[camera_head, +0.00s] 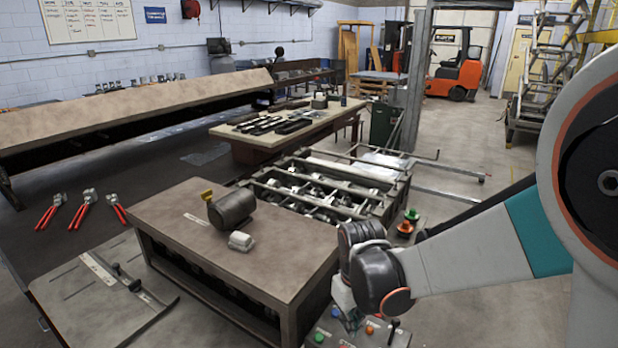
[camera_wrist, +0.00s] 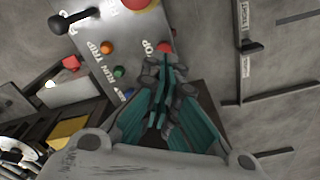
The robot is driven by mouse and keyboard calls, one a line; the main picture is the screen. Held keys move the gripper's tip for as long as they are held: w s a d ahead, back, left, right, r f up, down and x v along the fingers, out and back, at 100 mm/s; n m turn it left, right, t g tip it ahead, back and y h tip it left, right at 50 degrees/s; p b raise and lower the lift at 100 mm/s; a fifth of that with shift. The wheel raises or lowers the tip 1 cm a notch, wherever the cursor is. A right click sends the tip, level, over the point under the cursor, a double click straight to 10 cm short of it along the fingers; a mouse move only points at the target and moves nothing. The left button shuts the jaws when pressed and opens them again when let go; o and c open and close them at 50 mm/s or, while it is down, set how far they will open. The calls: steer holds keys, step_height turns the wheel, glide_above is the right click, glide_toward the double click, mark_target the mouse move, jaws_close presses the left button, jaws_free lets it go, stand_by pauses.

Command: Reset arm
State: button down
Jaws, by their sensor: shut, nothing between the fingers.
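My arm (camera_head: 470,250) reaches in from the right of the head view, its dark wrist bent down over a grey control panel (camera_head: 345,328) at the bottom edge. In the wrist view my gripper (camera_wrist: 165,70) is shut and empty, its teal and grey fingers together. Its tips show in front of the control panel (camera_wrist: 140,45), close to a red button (camera_wrist: 164,47). I cannot tell whether they touch the panel. The fingers do not show clearly in the head view.
The panel also carries an orange button (camera_wrist: 106,47), a green button (camera_wrist: 119,71) and a black-knobbed lever (camera_wrist: 60,25). A brown-topped machine table (camera_head: 240,270) stands left of my wrist. Open floor (camera_head: 480,300) lies right.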

steer(key=s+d+r+m+t+b, duration=0.2)
steer(key=s+d+r+t+b, duration=0.1)
steer(key=s, duration=0.4)
steer(key=s+d+r+m+t+b, duration=0.2)
steer(key=s+d+m+t+b, duration=0.1)
steer(key=s+d+b, duration=0.3)
steer(key=shift+s+d+r+t, duration=0.3)
steer(key=shift+s+r+t, duration=0.1)
steer(key=shift+s, duration=0.15)
stand_by(0.7)
